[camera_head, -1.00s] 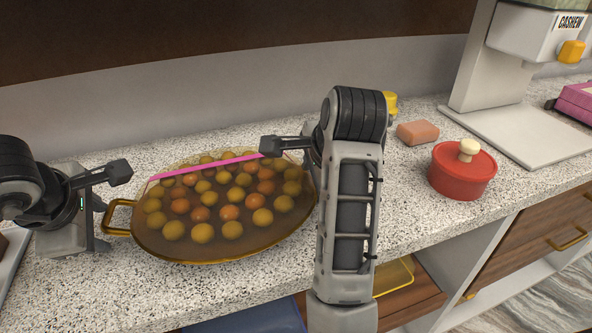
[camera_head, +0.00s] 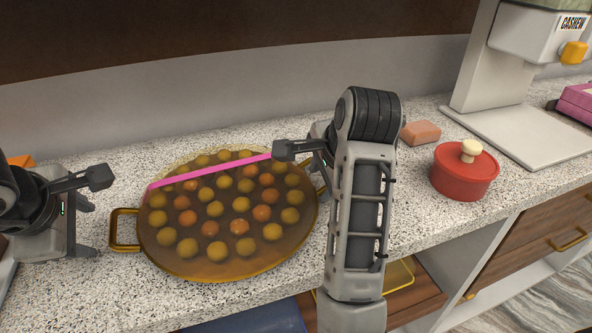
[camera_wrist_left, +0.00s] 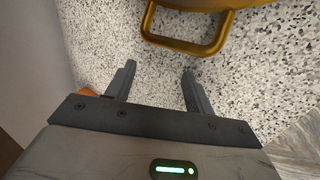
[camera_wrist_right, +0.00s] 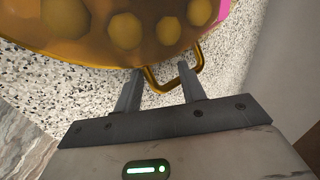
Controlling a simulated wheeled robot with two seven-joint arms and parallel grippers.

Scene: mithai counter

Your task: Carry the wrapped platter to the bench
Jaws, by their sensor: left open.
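The wrapped platter (camera_head: 228,262) lies on the speckled counter, a round gold dish of yellow and orange sweets under clear wrap with a pink band. Its left handle (camera_head: 123,231) is bare; it also shows in the left wrist view (camera_wrist_left: 180,44). My left gripper (camera_head: 96,213) is open and empty, left of that handle and apart from it. My right gripper (camera_head: 297,163) is at the platter's right edge, partly hidden by its own arm. In the right wrist view its fingers (camera_wrist_right: 160,84) are apart, with the right handle (camera_wrist_right: 168,85) at their tips; contact is unclear.
A red lidded pot (camera_head: 464,176) and a pinkish block (camera_head: 420,133) stand right of my right arm. A white machine (camera_head: 510,75) marked CASHEW is behind them. An orange item (camera_head: 20,160) is at far left. The counter's front edge (camera_head: 420,245) runs close to the platter.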

